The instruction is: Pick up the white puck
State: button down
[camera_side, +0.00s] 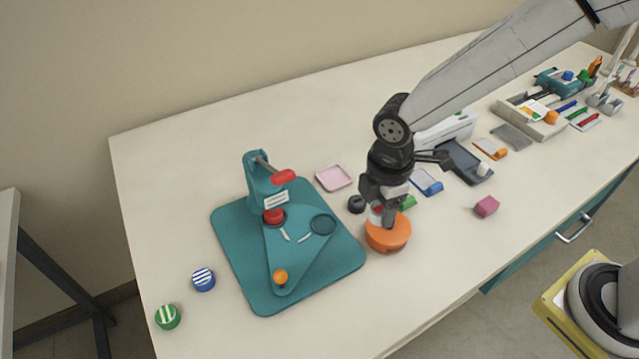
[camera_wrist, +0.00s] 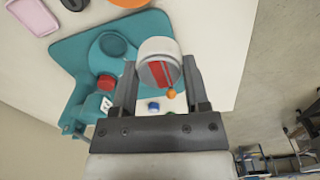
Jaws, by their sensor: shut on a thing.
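The white puck (camera_wrist: 158,47), a short cylinder with a red stripe on its face, sits between the fingers of my gripper (camera_wrist: 160,68) in the wrist view. My gripper (camera_side: 385,212) is shut on it. In the side view the puck (camera_side: 374,217) is mostly hidden by the fingers. It shows just above and behind an orange round container (camera_side: 390,237). I cannot tell whether the puck is clear of the container.
A teal press (camera_side: 340,262) with a red handle stands left of my gripper. A blue-striped puck (camera_side: 203,279) and a green-striped puck (camera_side: 167,316) lie further left. A pink tray (camera_side: 333,178), black knob (camera_side: 356,204) and magenta block (camera_side: 486,206) are nearby. The front right table is clear.

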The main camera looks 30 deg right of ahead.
jog(key=shift+s+d+r, duration=0.2)
jog(key=shift+s, duration=0.25)
jog(key=shift+s+d+r, duration=0.15)
jog(key=shift+s+r, duration=0.05)
jog(key=shift+s, duration=0.2)
jog(key=shift+w, duration=0.1)
jog(key=w+d+f, duration=0.1)
jog(key=w+d, duration=0.6)
jog(key=w, duration=0.4)
jog(key=shift+d+f, duration=0.15)
jog(key=shift+d, duration=0.05)
jog(key=shift+w+f, duration=0.1)
jog(key=shift+w, duration=0.1)
jog(key=w+f, duration=0.2)
jog(key=w, duration=0.2)
jog(key=w+a+f, duration=0.1)
jog(key=w+f, duration=0.2)
jog(key=w, duration=0.1)
jog(key=w+a+f, duration=0.1)
jog(key=w+f, duration=0.2)
jog(key=w, duration=0.1)
jog(key=shift+w+f, duration=0.5)
jog(key=shift+f, duration=0.1)
